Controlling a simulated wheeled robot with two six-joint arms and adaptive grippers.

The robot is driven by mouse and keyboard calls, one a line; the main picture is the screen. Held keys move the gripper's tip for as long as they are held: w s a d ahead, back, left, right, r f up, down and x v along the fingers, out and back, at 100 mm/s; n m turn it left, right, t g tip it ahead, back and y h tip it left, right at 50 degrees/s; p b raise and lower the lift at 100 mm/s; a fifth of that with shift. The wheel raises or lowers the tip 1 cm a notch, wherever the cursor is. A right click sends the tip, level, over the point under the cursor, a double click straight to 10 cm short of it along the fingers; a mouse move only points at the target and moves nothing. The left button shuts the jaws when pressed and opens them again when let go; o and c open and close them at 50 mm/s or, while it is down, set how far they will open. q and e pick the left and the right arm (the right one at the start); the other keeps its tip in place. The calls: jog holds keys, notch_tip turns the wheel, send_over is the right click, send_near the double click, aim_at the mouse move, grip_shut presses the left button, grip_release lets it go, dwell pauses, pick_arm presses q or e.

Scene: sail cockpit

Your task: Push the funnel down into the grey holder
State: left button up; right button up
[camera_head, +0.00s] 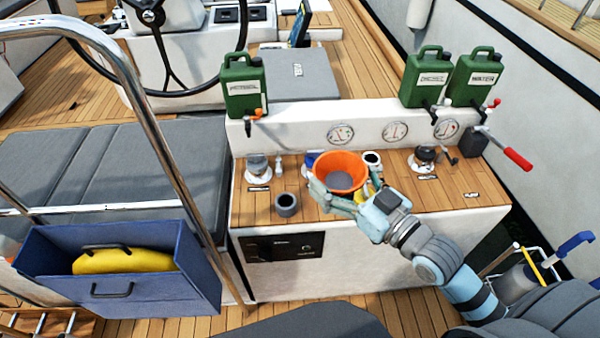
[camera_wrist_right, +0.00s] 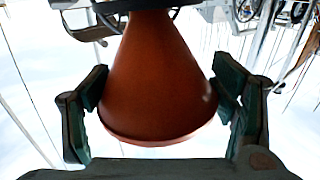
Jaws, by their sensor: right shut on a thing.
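The orange funnel (camera_head: 343,160) is held up over the wooden console top, its wide mouth facing up toward the head camera. My right gripper (camera_head: 337,197) is shut on it. In the right wrist view, the funnel (camera_wrist_right: 155,85) sits between the two fingers of the right gripper (camera_wrist_right: 160,95). The grey holder (camera_head: 287,204), a short open ring, stands on the console to the left of the funnel and apart from it. The funnel's spout is hidden in the head view. My left gripper is not in view.
Several small fittings stand on the console (camera_head: 460,195), including a clear-bowled one (camera_head: 258,168) behind the holder and a dark-topped one (camera_head: 425,155) on the right. Green canisters (camera_head: 244,88) stand on the ledge behind. A blue box (camera_head: 120,290) is at lower left.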

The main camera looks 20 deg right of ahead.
pick_arm(q)
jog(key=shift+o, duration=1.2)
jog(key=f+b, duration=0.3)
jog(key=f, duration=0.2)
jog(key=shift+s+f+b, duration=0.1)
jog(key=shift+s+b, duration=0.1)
jog(key=shift+b, duration=0.2)
pick_arm(e)
jog(key=w+d+f+m+t+h+b, duration=0.1)
jog(key=w+d+f+m+h+b, duration=0.2)
jog(key=w+f, duration=0.85)
jog(key=w+a+f+h+b, duration=0.1)
jog(key=w+a+f+b, duration=0.2)
jog(key=w+a+f, duration=0.45)
pick_arm(q)
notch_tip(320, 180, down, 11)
jog(key=b, duration=0.5)
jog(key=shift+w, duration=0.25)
pick_arm(e)
jog(key=f, duration=0.1)
jog(key=a+f, duration=0.1)
jog(key=f, duration=0.2)
jog(key=shift+w+a, duration=0.15)
jog(key=shift+a, duration=0.2)
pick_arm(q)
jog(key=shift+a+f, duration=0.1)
pick_arm(e)
jog(key=shift+a, duration=0.1)
